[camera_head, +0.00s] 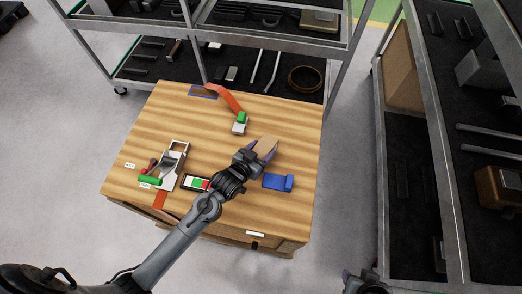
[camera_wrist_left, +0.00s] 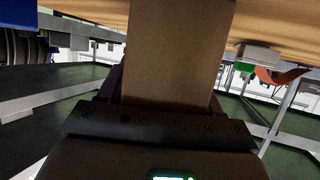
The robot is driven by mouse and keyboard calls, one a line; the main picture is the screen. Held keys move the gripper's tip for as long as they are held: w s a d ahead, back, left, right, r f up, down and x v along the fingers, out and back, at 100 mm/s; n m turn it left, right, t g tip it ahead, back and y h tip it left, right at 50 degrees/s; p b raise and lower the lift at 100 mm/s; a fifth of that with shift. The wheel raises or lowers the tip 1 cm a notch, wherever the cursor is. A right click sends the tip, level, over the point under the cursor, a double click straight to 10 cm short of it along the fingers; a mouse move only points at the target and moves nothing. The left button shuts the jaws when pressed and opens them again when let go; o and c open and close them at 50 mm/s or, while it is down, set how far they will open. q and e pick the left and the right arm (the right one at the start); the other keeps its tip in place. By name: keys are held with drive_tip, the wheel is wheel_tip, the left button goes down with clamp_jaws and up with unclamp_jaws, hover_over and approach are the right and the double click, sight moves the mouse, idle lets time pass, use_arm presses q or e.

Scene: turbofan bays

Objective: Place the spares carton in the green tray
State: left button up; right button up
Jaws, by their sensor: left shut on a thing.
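A tan carton (camera_head: 267,144) is between the fingers of my left gripper (camera_head: 261,150), above the right part of the wooden workbench. In the left wrist view the carton (camera_wrist_left: 180,50) stands up from between the jaws, which are shut on it. Whether it touches the bench cannot be told. I cannot make out a green tray for certain; a small dark-framed panel (camera_head: 196,183) with green, white and red areas lies left of my left wrist. A dark part at the bottom edge appears to be my right gripper (camera_head: 364,282), mostly cut off.
The wooden workbench (camera_head: 205,105) holds a blue holder (camera_head: 278,182), a grey fixture (camera_head: 173,165) with a green handle, and a white block with a green top (camera_head: 240,123) beside an orange strap. Loaded shelves (camera_head: 215,35) stand behind, and more racks on the right.

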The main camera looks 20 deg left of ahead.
use_arm(q)
drive_tip(key=o, duration=0.9)
drive_tip(key=shift+f, duration=0.15)
drive_tip(key=shift+c, duration=0.2)
drive_tip(key=o, duration=0.5)
drive_tip(key=shift+c, duration=0.2)
drive_tip(key=shift+s+r, duration=0.2)
drive_tip(key=shift+r, duration=0.1)
drive_tip(key=p+v, duration=0.3)
drive_tip(key=v, duration=0.9)
drive_tip(key=shift+s+f+g, duration=0.2)
drive_tip(key=shift+f+g, duration=0.1)
drive_tip(key=shift+g, duration=0.1)
drive_tip(key=s+a+g, duration=0.1)
drive_tip(key=s+g, duration=0.2)
drive_tip(key=s, duration=0.1)
drive_tip(key=s+g+y, duration=0.1)
drive_tip(key=s+g, duration=0.2)
drive_tip(key=s, duration=0.2)
drive_tip(key=s+a+r+g+y, duration=0.1)
drive_tip(key=s+g, duration=0.1)
drive_tip(key=s, duration=0.2)
drive_tip(key=shift+s+a+r+g, duration=0.1)
drive_tip(key=shift+s+a+g, duration=0.15)
drive_tip(key=shift+a+g, duration=0.15)
